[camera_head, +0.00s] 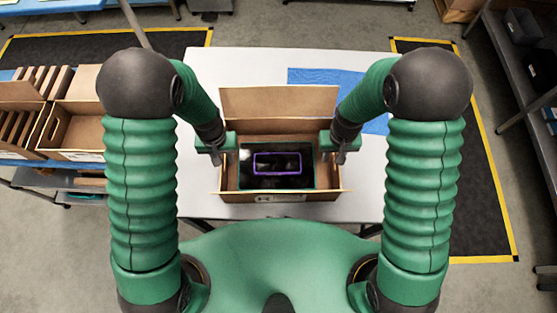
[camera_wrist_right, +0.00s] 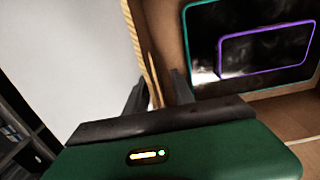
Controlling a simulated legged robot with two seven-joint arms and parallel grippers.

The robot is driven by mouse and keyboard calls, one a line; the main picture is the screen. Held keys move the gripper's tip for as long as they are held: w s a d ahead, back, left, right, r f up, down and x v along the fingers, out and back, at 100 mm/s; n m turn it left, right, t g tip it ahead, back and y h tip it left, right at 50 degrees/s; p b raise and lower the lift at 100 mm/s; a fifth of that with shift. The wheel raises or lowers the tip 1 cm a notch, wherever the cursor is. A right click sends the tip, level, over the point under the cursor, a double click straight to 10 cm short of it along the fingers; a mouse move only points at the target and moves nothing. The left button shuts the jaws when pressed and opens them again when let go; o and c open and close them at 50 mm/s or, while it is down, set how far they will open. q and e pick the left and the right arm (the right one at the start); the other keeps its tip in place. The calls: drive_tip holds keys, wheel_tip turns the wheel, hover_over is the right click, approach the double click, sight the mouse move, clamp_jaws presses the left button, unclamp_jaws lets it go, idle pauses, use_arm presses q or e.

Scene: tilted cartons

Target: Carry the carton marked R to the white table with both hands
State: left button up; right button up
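The brown carton (camera_head: 335,190) is at the white table (camera_head: 200,100), near its front edge, with its back flap up. A label shows on its front, but I cannot read a letter. Inside lies a dark panel (camera_head: 250,183) with a teal edge and a purple-framed rectangle (camera_head: 278,174). My left gripper (camera_head: 217,157) is at the carton's left wall; its fingers are too small to judge. My right gripper (camera_head: 340,155) is at the right wall. In the right wrist view its fingers (camera_wrist_right: 158,90) stand apart on either side of the carton wall (camera_wrist_right: 148,60), with a gap showing.
A blue sheet (camera_head: 310,76) lies on the table's back right. Open cartons (camera_head: 75,130) with brown boards stand on a blue-topped bench at the left. A grey shelf (camera_head: 510,70) stands at the far right. Black mats with yellow edges lie on the floor.

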use_arm(q)
drive_tip(key=shift+s+a, duration=0.1)
use_arm(e)
drive_tip(key=shift+s, duration=0.1)
use_arm(q)
drive_tip(key=shift+d, duration=0.2)
use_arm(e)
drive_tip(key=shift+d, duration=0.1)
use_arm(q)
drive_tip(key=shift+d, duration=0.2)
drive_tip(key=shift+c, duration=0.9)
use_arm(e)
drive_tip(key=shift+d, duration=0.2)
drive_tip(key=shift+c, duration=0.9)
use_arm(q)
drive_tip(key=shift+d, duration=0.25)
clamp_jaws()
use_arm(e)
drive_tip(key=shift+d+f, duration=0.1)
drive_tip(key=shift+d, duration=0.15)
clamp_jaws()
use_arm(q)
drive_tip(key=shift+a, duration=0.35)
use_arm(e)
drive_tip(key=shift+a, duration=0.35)
